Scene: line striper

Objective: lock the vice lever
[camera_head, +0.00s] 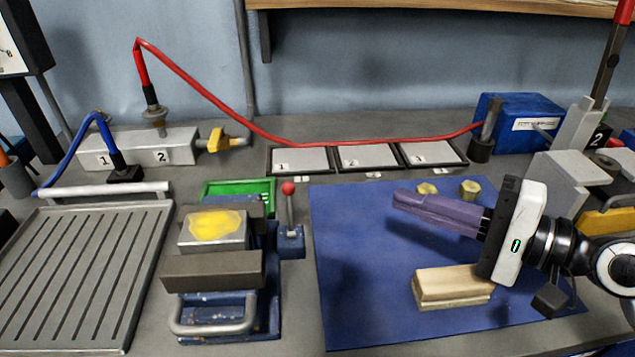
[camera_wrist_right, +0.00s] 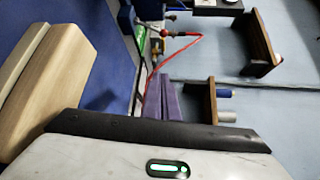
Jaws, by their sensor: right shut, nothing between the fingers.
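The vice (camera_head: 213,270) has dark jaws and a worn blue body and stands left of the blue mat. A metal block with a yellow patch (camera_head: 213,228) sits between its jaws. The vice lever (camera_head: 289,205) is a thin rod with a red knob, standing nearly upright from a small blue housing at the vice's right side. My right gripper (camera_head: 398,201) has purple fingers, shut and empty. It is over the blue mat, right of the lever and clear of it, pointing left. Its fingers also show in the wrist view (camera_wrist_right: 160,100). My left gripper is out of view.
A wooden block (camera_head: 452,288) lies on the blue mat (camera_head: 360,300) below my right gripper, with two brass pieces (camera_head: 448,188) behind. A green tray (camera_head: 240,187) is behind the vice. A grooved metal tray (camera_head: 80,275) is left. A red cable (camera_head: 330,142) runs along the back.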

